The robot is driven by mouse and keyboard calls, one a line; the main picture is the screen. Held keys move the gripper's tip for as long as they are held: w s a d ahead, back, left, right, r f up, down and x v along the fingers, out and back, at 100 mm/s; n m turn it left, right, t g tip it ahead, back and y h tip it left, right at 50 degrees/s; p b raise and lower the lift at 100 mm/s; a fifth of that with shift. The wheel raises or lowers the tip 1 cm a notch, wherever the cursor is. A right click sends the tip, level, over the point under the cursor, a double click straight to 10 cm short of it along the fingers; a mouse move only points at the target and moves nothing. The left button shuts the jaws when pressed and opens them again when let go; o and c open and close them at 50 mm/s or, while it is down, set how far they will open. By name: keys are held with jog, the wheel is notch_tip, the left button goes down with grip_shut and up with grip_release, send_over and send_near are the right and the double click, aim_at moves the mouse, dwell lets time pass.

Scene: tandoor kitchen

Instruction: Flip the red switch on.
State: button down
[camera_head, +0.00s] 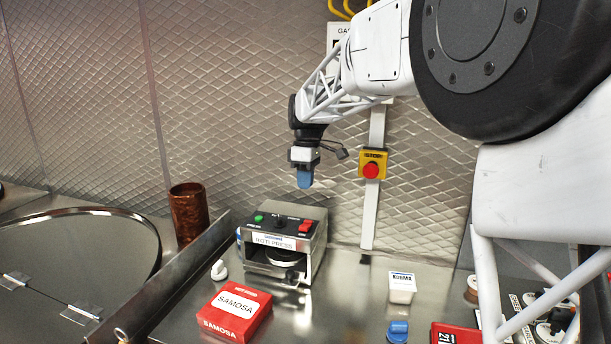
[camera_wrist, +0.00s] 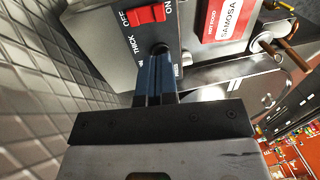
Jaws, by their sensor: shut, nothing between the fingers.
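The red switch (camera_head: 306,226) is at the right of the sloped black panel on the steel roti press (camera_head: 318,250). In the wrist view the red switch (camera_wrist: 150,14) lies at the top edge between the labels OFF and ON; I cannot tell which side is pressed. My gripper (camera_head: 304,184) is shut and empty, its blue fingers pointing down above the press, apart from it. In the wrist view the fingertips (camera_wrist: 160,52) overlap the black knob beside the THICK label, below the switch; the knob is mostly hidden.
A green button (camera_head: 259,218) sits at the panel's left. A red samosa box (camera_head: 234,312) lies in front of the press, a copper cup (camera_head: 189,214) stands behind left. A yellow box with a red stop button (camera_head: 372,166) is on the wall post. A white tub (camera_head: 402,288) stands right.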

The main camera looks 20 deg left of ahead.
aim_at(305, 226)
jog(key=f, duration=0.3)
jog(key=s+f, duration=0.1)
jog(key=f, duration=0.6)
jog(key=shift+s+f, duration=0.25)
jog(key=shift+f, duration=0.1)
jog(key=shift+s+f, duration=0.1)
jog(key=shift+f+t, duration=0.15)
jog(key=shift+t, duration=0.15)
jog(key=shift+w+r, duration=0.3)
jog(key=shift+w, duration=0.4)
jog(key=shift+r, duration=0.2)
notch_tip(305, 226, up, 14)
jog(key=s, duration=0.2)
jog(key=shift+f, duration=0.25)
dwell(0.5)
